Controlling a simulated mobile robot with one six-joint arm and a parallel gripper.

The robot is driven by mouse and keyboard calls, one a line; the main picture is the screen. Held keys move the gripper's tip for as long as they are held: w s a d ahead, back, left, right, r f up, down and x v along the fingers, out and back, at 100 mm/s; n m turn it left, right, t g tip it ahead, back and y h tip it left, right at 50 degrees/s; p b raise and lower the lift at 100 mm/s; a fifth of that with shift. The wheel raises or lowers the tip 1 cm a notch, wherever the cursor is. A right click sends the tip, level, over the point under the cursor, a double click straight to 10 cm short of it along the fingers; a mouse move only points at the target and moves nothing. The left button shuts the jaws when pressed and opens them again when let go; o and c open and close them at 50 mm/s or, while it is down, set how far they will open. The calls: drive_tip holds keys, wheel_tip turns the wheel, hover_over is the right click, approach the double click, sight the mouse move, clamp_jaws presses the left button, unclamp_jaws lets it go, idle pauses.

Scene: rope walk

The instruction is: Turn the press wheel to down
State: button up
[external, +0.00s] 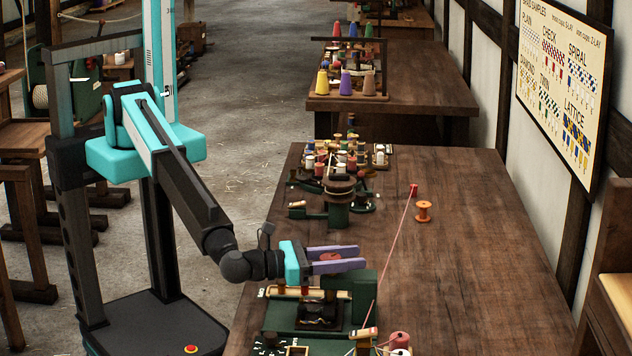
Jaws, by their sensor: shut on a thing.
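My gripper (350,257) reaches in from the left over the near end of the long wooden bench. Its two purple fingers are shut on the press wheel (328,256), and only a small reddish part of the wheel shows between them. The green press (364,290) stands directly under the gripper, with a pale roller or bar across its front and a dark part in its middle. The fingers hide most of the wheel, so I cannot tell how far it is turned.
A pink line (396,235) runs from a red peg on the bench down past the press's right side. An orange spool (424,211) stands beyond the press. Several spools crowd the bench's far left and near edge. The right side of the bench is clear.

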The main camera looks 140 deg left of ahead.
drive_tip(key=shift+m+t+h+b, duration=0.3)
drive_tip(key=shift+m+t+b, duration=0.1)
drive_tip(key=shift+t, duration=0.1)
drive_tip(key=m+t+h+b, duration=0.3)
drive_tip(key=shift+w+d+f+t, duration=0.15)
drive_tip(key=shift+w+d+t, duration=0.2)
drive_tip(key=shift+t, duration=0.05)
drive_tip(key=shift+w+d+m+t+h+b, duration=0.15)
drive_tip(key=shift+m+t+h+b, duration=0.25)
drive_tip(key=shift+h, duration=0.2)
drive_tip(key=shift+w+d+m+t+h+b, duration=0.1)
drive_tip(key=shift+m+t+h+b, duration=0.2)
drive_tip(key=shift+m+h+b, duration=0.25)
drive_tip(key=shift+w+d+r+h, duration=0.1)
drive_tip(key=shift+r+h, duration=0.1)
drive_tip(key=shift+h, duration=0.05)
drive_tip(key=o, duration=1.1)
drive_tip(key=shift+c, duration=0.2)
